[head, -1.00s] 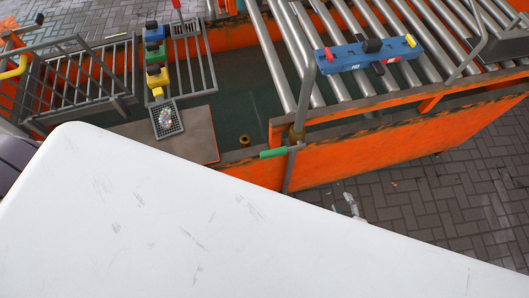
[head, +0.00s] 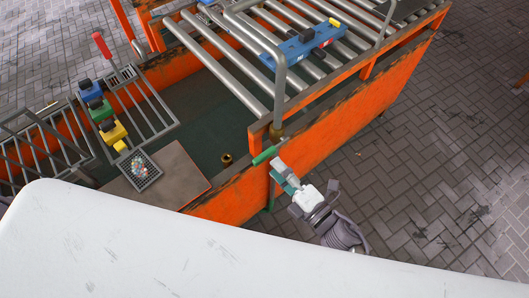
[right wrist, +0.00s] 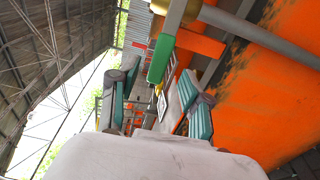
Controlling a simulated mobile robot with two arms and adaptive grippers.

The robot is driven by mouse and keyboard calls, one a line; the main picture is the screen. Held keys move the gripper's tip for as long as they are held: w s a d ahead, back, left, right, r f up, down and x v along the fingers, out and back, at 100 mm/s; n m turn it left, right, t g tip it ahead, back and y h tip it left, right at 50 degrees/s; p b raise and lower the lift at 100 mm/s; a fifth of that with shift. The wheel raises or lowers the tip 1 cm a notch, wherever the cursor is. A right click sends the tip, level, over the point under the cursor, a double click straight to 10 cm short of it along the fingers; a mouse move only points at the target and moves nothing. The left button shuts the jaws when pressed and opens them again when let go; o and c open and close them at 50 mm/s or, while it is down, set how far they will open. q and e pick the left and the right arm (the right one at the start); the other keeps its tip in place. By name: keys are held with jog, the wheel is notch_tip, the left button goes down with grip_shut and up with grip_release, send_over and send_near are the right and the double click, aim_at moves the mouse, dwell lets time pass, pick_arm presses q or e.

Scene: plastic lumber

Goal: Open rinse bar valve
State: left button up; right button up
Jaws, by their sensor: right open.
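The rinse bar valve has a green lever handle (head: 264,155) at the foot of the bent grey rinse bar pipe (head: 280,92), by the orange trough's near corner. My right gripper (head: 283,174) is just below and right of the handle, its teal-padded fingers pointing up-left toward it. In the right wrist view the green handle (right wrist: 161,58) shows ahead, beyond and between the two spread fingers of the right gripper (right wrist: 155,98). The gripper is open and empty. I cannot tell whether it touches the handle. My left gripper is not in view.
The orange trough wall (head: 335,120) runs close beside the right gripper. Metal rollers (head: 225,68) carry a blue bar (head: 308,42) on top. A grey board (head: 178,172), a small grid tray (head: 140,168) and coloured blocks (head: 112,130) lie left. Paved floor at right is clear.

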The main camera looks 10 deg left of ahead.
aim_at(267, 158)
jog(key=x, duration=0.5)
jog(key=shift+w+a, duration=0.25)
jog(key=shift+a, duration=0.05)
grip_shut()
